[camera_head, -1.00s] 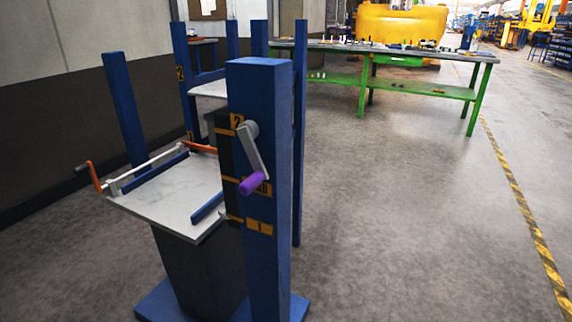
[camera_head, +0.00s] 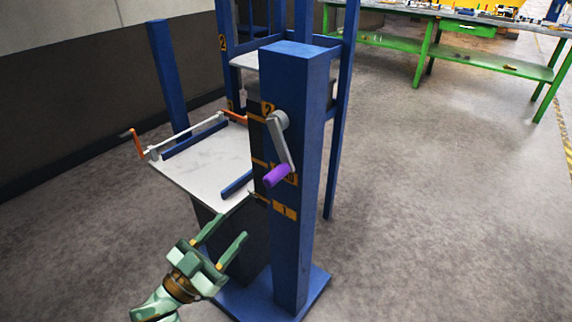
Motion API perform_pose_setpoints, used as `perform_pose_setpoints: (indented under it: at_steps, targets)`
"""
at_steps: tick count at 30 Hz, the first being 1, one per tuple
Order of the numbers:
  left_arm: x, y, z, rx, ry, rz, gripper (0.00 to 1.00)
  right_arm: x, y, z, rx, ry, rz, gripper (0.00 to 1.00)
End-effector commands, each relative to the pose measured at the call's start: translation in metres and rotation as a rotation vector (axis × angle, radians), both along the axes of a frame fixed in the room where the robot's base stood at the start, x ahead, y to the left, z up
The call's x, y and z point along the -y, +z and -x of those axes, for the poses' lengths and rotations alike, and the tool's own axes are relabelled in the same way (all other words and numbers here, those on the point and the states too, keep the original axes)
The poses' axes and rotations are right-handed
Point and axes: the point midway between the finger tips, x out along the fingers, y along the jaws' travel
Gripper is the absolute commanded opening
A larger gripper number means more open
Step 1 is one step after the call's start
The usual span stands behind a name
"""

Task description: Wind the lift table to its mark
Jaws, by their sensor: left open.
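The lift table's white top (camera_head: 207,171) stands between blue posts, its near edge close to my left gripper. Yellow labels mark the post: a 2 label (camera_head: 268,108) near the top, a label partly hidden by the handle in the middle, and a 1 label (camera_head: 285,210) lower down. My left gripper (camera_head: 226,238) is open and empty, below and left of the purple handle, apart from it. My right gripper is not in view.
A white rod with orange-red end levers (camera_head: 139,144) runs along the tabletop's left side. Blue rails lie on the top. A shelf rack (camera_head: 345,120) stands behind. A green workbench (camera_head: 430,50) is at the back right. The floor on the right is clear.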

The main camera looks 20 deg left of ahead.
Motion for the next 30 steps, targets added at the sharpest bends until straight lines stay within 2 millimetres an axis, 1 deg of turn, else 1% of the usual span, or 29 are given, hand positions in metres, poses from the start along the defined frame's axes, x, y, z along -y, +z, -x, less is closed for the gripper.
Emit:
perform_pose_setpoints:
  at_steps: [2,5,12,18,21,24,30]
  targets:
    - [0.003,0.002,-0.007,0.002,-0.003,0.001,0.47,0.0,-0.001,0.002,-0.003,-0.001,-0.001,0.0]
    - [0.01,0.008,-0.022,0.003,-0.001,0.001,0.47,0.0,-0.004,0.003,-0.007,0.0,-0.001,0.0]
    - [0.033,0.031,-0.074,0.004,-0.001,0.0,0.47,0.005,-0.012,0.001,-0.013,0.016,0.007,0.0]
    - [0.05,0.047,-0.112,0.001,0.0,-0.001,0.47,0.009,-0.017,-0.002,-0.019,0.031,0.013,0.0]
    - [0.056,0.053,-0.124,0.0,-0.001,0.0,0.47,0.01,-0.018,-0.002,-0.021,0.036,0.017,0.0]
    - [0.059,0.056,-0.131,-0.001,0.0,0.001,0.47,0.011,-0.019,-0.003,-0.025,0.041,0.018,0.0]
    - [0.061,0.059,-0.136,-0.001,0.0,0.001,0.47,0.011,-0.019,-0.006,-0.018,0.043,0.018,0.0]
